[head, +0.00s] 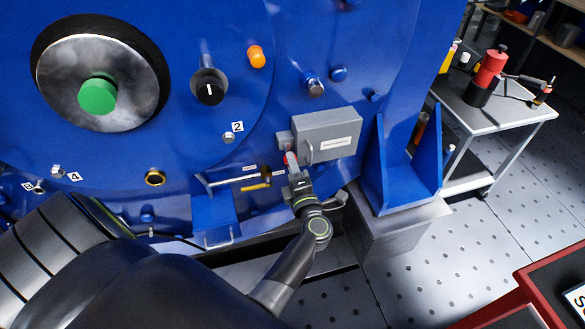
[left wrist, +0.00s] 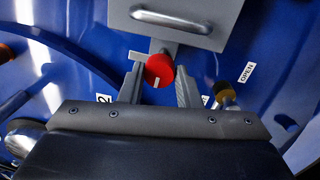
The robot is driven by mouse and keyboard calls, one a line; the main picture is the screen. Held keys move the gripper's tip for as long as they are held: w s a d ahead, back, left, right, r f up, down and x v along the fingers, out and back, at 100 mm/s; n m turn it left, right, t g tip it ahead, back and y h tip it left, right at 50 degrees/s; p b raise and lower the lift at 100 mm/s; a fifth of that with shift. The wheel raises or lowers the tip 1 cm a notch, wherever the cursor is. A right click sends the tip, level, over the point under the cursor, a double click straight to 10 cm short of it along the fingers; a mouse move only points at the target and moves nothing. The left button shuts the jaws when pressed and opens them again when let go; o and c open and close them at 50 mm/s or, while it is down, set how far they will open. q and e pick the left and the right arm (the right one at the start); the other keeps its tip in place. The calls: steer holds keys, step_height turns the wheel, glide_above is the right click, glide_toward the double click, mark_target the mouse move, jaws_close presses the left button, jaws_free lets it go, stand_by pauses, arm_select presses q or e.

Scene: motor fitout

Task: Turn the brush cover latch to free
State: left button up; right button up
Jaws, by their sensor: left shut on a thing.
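The brush cover (head: 338,128) is a grey box with a white label and a bar handle, closed against the blue motor housing. Its latch (left wrist: 159,70) is a round red knob with a pale mark, just below the box in the left wrist view. A bit of red shows at the cover's lower left in the head view. My left gripper (head: 291,166) reaches up to it from below. In the left wrist view its two fingers (left wrist: 158,88) stand either side of the red knob, and the gripper is shut on it. My right gripper is out of view.
A metal bar handle (head: 222,180) and a yellow lever (head: 256,187) stick out left of my left gripper. A blue bracket (head: 400,175) stands at right. An "OPEN" label (left wrist: 247,72) is on the housing. A trolley (head: 500,108) stands far right; perforated floor lies between.

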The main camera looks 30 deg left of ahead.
arm_select(q)
steer(key=shift+n, duration=0.4)
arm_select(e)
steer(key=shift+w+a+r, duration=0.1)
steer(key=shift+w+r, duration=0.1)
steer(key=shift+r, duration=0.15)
arm_select(q)
steer(key=o, duration=1)
